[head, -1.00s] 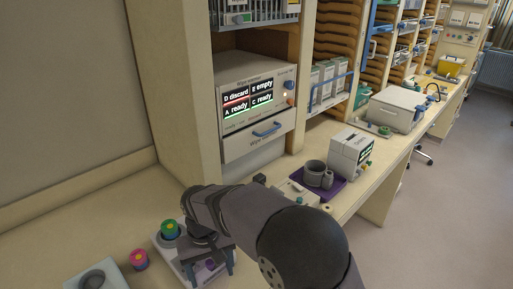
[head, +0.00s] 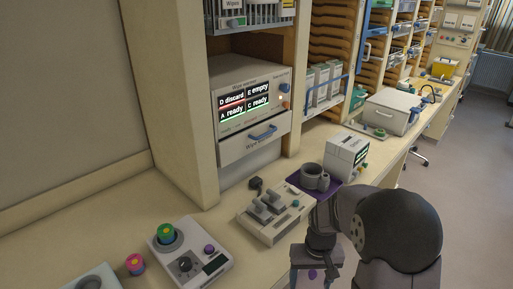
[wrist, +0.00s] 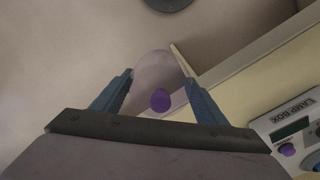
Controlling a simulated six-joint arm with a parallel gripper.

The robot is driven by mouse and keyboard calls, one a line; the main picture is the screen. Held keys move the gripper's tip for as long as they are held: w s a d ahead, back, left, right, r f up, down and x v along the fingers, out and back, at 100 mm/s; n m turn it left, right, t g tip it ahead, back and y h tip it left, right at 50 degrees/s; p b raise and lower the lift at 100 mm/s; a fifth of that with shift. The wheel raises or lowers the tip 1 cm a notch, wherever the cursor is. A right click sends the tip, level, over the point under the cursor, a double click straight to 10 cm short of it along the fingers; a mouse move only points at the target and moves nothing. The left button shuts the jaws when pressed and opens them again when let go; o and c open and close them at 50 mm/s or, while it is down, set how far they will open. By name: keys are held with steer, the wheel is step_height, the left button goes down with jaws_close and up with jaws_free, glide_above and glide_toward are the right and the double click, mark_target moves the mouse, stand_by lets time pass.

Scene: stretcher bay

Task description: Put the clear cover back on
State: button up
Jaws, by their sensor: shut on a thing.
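My gripper (head: 314,276) is at the lower middle of the head view, above the front of the bench. In the wrist view its two blue fingers (wrist: 160,98) are shut on a faint, rounded clear cover (wrist: 157,68). A purple knob-like spot (wrist: 160,100) shows between the fingers, and a purple spot also shows under my gripper in the head view. The lamp box (wrist: 292,130) is at the right of the wrist view, apart from the cover. A white unit with a dial and a purple knob (head: 209,249) stands left of my gripper.
A switch box (head: 275,215) with grey levers stands behind and left of my gripper. A grey cup (head: 314,177) sits on a purple mat beside a white display unit (head: 347,157). A pink-and-yellow knob (head: 135,264) lies at left. My arm covers the bench's right front.

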steer(key=shift+w+a+r, duration=0.15)
steer(key=shift+w+a, duration=0.1)
steer(key=shift+a, duration=0.3)
steer(key=a+n, duration=0.1)
steer(key=a, duration=0.2)
steer(key=w+a+r+n, duration=0.1)
steer(key=a, duration=0.2)
steer(key=a+r+n, duration=0.1)
steer(key=a, duration=0.2)
steer(key=shift+w+a, duration=0.25)
steer(key=shift+a, duration=0.15)
steer(key=a+n, duration=0.1)
steer(key=a, duration=0.1)
steer(key=a+r, duration=0.1)
steer(key=a, duration=0.2)
steer(key=s+a+n, duration=0.1)
steer(key=a, duration=0.2)
steer(key=shift+r+n, duration=0.3)
steer(key=shift+r, duration=0.05)
steer(key=s+a+r+n, duration=0.25)
steer(key=s+a, duration=0.25)
steer(key=a, duration=0.4)
steer(key=s+a+r+n, duration=0.25)
steer(key=s+a, duration=0.25)
steer(key=a, duration=0.4)
steer(key=shift+n, duration=0.3)
steer(key=shift+w+f+p, duration=0.1)
steer(key=shift+f+p, duration=1.2)
steer(key=shift+f, duration=3.8)
steer(key=shift+f, duration=0.15)
